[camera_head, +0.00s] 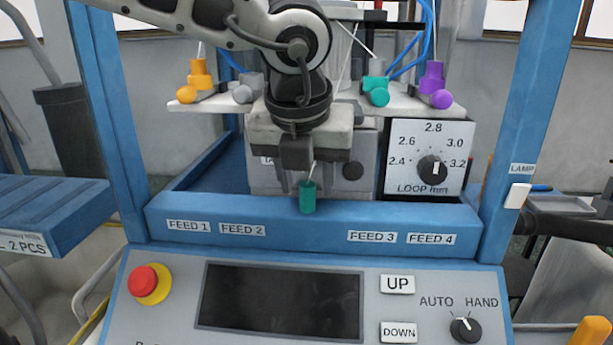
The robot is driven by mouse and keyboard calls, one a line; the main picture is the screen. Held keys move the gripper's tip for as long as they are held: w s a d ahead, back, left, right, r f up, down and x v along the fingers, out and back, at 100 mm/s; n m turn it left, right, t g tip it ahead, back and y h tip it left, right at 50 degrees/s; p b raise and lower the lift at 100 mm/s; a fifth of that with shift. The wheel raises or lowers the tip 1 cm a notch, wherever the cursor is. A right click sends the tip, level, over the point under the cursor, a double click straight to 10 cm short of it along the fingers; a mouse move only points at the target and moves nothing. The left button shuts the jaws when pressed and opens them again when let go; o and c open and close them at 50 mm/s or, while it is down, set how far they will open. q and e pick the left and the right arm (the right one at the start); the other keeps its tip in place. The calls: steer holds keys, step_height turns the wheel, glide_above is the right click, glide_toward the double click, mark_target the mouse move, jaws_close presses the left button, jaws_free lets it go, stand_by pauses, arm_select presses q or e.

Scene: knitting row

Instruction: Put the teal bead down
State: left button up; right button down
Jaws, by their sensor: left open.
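The teal bead (307,198) is a small upright cylinder in the middle of the head view, in front of the blue crossbeam (330,219) or at its upper edge. I cannot tell whether it rests on the beam. A thin pale strand shows at its top. My left gripper (298,178) comes down from above, open, with its fingers just over and beside the bead's top. Whether a finger touches the bead is unclear. My right gripper is not in view.
Orange, grey, teal (377,90) and purple (435,82) feed parts line the white shelf behind. A loop dial (432,168) stands behind the beam at right. The control panel (175,322) with a red button (142,280) lies in front. FEED labels mark the beam.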

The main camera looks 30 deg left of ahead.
arm_select(q)
steer(key=shift+r+p, duration=0.35)
steer(key=shift+p, duration=0.05)
steer(key=v, duration=1.1)
steer(key=shift+r+b, duration=0.3)
steer(key=shift+b, duration=0.1)
steer(key=shift+s+d, duration=0.1)
